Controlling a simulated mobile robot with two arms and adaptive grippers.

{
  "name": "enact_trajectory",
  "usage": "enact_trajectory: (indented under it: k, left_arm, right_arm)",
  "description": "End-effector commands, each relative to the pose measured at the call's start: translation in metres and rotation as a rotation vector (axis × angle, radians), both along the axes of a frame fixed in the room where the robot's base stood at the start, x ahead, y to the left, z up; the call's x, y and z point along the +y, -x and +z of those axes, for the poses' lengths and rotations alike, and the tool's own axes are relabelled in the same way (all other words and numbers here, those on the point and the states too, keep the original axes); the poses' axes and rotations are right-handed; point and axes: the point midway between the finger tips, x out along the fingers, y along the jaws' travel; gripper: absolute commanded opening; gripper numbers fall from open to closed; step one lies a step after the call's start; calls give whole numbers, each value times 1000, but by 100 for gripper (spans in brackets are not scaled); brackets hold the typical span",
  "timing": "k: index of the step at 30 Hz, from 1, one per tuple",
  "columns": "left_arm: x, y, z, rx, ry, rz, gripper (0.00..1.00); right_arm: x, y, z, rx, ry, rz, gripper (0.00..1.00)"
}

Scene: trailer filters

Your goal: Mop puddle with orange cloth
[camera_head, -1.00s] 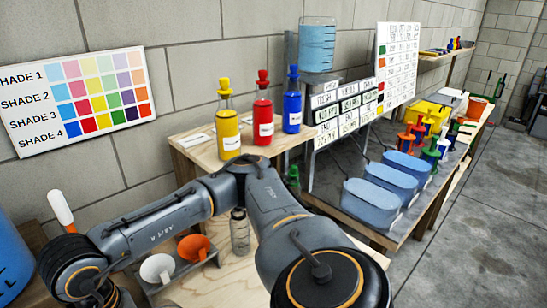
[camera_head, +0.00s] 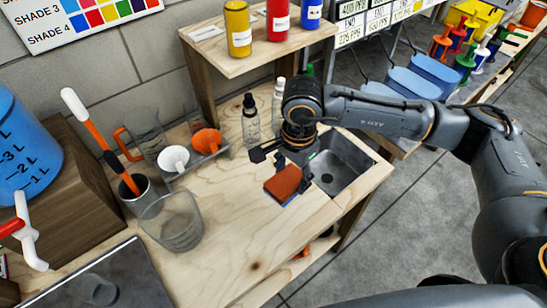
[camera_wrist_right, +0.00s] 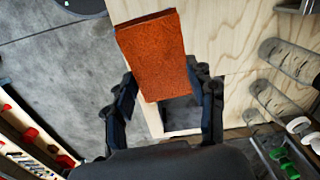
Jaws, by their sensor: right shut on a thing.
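An orange, block-like cloth (camera_head: 283,184), bluish along its lower edge, is held above the wooden bench just left of the sink. My right gripper (camera_head: 282,165) is shut on it. In the right wrist view the cloth (camera_wrist_right: 155,55) sticks out beyond the two dark fingers of the right gripper (camera_wrist_right: 165,100). A greyish rounded patch (camera_head: 98,290) lies on a dark grey surface at the lower left of the head view; I cannot tell whether it is the puddle. My left gripper is not in view.
The bench (camera_head: 245,235) is clear in front. A clear beaker (camera_head: 172,222), a dark cup (camera_head: 136,192) holding an orange-handled tool, and a rack with a white and an orange funnel (camera_head: 207,140) stand left. Bottles (camera_head: 250,120) stand behind the gripper. The sink (camera_head: 342,165) is right.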

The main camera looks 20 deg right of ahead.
Motion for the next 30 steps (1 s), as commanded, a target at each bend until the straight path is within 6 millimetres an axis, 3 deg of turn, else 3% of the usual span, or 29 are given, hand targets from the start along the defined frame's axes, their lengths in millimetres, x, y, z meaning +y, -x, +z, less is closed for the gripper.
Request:
enact_trajectory:
  k: [1,5,9,15,21,30]
  left_arm:
    - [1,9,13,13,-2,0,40]
    - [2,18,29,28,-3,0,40]
    - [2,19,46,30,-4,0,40]
    - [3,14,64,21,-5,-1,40]
    - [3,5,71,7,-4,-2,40]
    - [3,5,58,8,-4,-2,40]
  right_arm:
    - [7,-6,4,8,-5,-138,21]
    - [19,-21,-4,20,-7,-540,21]
    - [31,-35,-14,30,-6,-963,21]
    - [44,-45,-29,35,1,-1445,21]
    - [50,-48,-39,34,8,-1678,21]
    - [50,-48,-60,32,9,-1715,21]
